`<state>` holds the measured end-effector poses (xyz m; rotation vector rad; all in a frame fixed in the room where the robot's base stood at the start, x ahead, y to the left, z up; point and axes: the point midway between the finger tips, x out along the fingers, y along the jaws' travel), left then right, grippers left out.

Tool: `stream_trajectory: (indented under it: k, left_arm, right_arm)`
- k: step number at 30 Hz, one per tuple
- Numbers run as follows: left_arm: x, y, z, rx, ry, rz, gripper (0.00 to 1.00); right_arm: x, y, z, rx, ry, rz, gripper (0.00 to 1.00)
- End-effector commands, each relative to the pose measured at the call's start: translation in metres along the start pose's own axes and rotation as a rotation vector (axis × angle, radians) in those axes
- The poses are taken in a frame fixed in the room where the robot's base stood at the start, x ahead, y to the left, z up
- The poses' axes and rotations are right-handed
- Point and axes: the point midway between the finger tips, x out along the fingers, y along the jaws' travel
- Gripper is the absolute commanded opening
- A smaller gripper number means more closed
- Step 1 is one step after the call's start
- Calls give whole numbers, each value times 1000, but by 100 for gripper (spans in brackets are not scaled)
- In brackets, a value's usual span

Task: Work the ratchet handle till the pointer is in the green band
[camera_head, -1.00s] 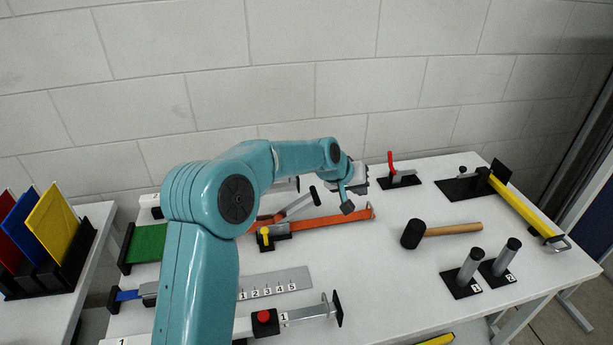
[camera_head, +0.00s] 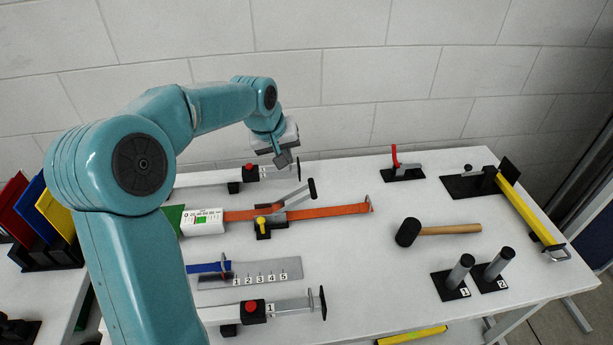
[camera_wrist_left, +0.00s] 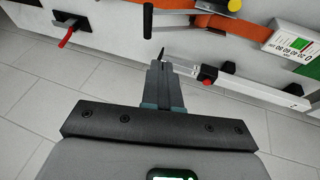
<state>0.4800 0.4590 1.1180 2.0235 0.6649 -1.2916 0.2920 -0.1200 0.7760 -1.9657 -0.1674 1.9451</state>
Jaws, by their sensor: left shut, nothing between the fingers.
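The ratchet handle, a grey lever with a black grip (camera_head: 313,189), rises tilted to the right from the ratchet on an orange strap (camera_head: 330,211). A yellow lever (camera_head: 262,226) stands at the ratchet's front. The white gauge box (camera_head: 203,222) with a green patch is at the strap's left end; I cannot make out its pointer. My left gripper (camera_head: 285,160) is shut and empty, behind and above the handle, apart from it. In the left wrist view, the black grip (camera_wrist_left: 148,20) is just beyond the fingertips (camera_wrist_left: 159,66), and the gauge (camera_wrist_left: 292,45) is at upper right. My right gripper is out of view.
A rail with a red button (camera_head: 250,170) lies behind the strap, under my left gripper. A red-handled clamp (camera_head: 400,168) and a mallet (camera_head: 430,231) are to the right. A numbered plate (camera_head: 265,275) lies in front.

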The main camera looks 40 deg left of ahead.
Motion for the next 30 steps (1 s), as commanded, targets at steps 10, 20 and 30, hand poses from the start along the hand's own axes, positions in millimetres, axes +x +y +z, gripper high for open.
stream_trajectory:
  k: [10,20,30]
  left_arm:
    - [65,0,-1,-1,-7,-2,0]
    - [119,15,4,-1,-3,-1,0]
    - [132,21,7,-2,0,0,0]
  right_arm:
    - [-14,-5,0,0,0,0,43]
    - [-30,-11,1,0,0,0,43]
    - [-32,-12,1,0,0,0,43]
